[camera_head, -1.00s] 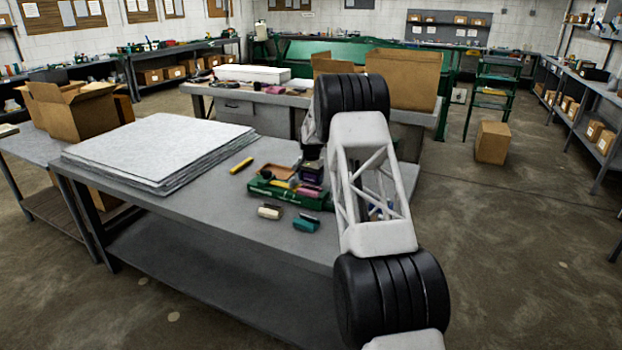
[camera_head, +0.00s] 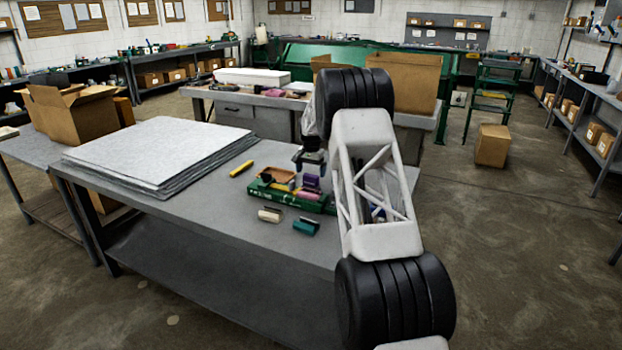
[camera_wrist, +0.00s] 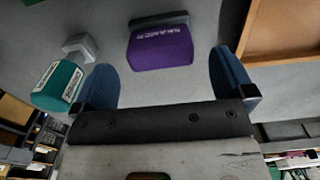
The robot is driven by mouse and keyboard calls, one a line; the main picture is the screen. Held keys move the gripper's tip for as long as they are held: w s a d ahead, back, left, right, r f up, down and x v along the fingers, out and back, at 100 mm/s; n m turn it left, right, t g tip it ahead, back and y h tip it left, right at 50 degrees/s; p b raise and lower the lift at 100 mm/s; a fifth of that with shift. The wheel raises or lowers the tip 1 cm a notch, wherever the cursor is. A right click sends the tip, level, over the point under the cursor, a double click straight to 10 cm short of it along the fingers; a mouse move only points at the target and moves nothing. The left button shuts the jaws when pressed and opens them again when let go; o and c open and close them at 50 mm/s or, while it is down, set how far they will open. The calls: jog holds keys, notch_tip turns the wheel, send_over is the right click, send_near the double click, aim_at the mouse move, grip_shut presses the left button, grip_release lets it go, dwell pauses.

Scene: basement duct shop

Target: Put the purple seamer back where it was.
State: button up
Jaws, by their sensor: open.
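The purple seamer (camera_head: 312,182) stands at the back right of the green tray (camera_head: 262,192) on the near workbench. Whether it is inside the tray or just behind it I cannot tell. In the wrist view the purple seamer (camera_wrist: 160,47) shows white lettering and a dark strip along one edge. My gripper (camera_wrist: 161,58) is open, its blue fingers apart on either side of the seamer's line, with the seamer just beyond the fingertips. In the head view my gripper (camera_head: 311,157) is just above the seamer, partly hidden by my arm.
A teal piece (camera_head: 306,226) and a cream piece (camera_head: 270,215) lie in front of the tray. A yellow tool (camera_head: 242,168) lies beside the sheet stack (camera_head: 160,150). In the wrist view, a teal labelled piece (camera_wrist: 57,86) and a brown-walled container (camera_wrist: 285,35) flank the seamer.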

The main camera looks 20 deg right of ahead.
aim_at(311, 175)
notch_tip(311, 175, up, 7)
dwell(0.4)
jog(key=shift+r, duration=0.1)
dwell(0.6)
